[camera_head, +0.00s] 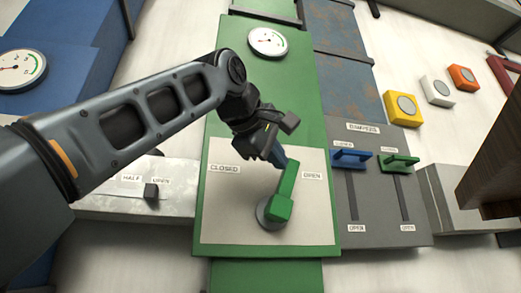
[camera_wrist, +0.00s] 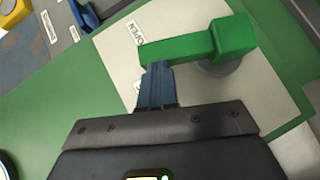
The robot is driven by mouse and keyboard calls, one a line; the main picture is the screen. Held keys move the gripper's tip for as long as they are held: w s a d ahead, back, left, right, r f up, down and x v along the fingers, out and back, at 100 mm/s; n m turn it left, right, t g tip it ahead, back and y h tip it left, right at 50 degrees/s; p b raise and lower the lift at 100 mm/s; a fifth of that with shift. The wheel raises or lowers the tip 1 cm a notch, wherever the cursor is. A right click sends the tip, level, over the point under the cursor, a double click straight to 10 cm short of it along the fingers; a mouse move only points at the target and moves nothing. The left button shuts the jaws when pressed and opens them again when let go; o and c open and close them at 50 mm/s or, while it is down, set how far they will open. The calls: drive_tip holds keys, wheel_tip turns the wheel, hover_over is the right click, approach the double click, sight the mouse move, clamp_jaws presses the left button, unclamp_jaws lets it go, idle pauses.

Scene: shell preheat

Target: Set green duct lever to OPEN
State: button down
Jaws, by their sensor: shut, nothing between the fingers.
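The green duct lever (camera_head: 281,200) sits on a pale plate (camera_head: 235,222) on a green panel, between a CLOSED label (camera_head: 223,169) on the left and an OPEN label (camera_head: 312,176) on the right. Its arm points up and slightly right from the round pivot, its end near the OPEN side. My gripper (camera_head: 279,160) is shut and empty at the lever's upper end. In the wrist view the blue fingers (camera_wrist: 157,82) meet the end of the green lever (camera_wrist: 195,45), touching it or very close. The fingers hide part of a label there.
A dampers panel (camera_head: 378,225) with a blue handle (camera_head: 351,158) and a green handle (camera_head: 398,163) stands to the right. Yellow, white and orange buttons lie beyond it. A gauge (camera_head: 268,42) is above the lever. A HALF/OPEN slider (camera_head: 151,191) is at left.

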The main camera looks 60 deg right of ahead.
sight(297, 161)
drive_tip(key=shift+s+d+f+b, duration=0.15)
drive_tip(key=shift+s+d+b, duration=0.15)
drive_tip(key=shift+s+d, duration=0.45)
drive_tip(key=shift+s+d+f+b, duration=0.15)
drive_tip(key=shift+s+d+b, duration=0.15)
drive_tip(key=shift+s+d, duration=0.4)
drive_tip(key=shift+r, duration=0.1)
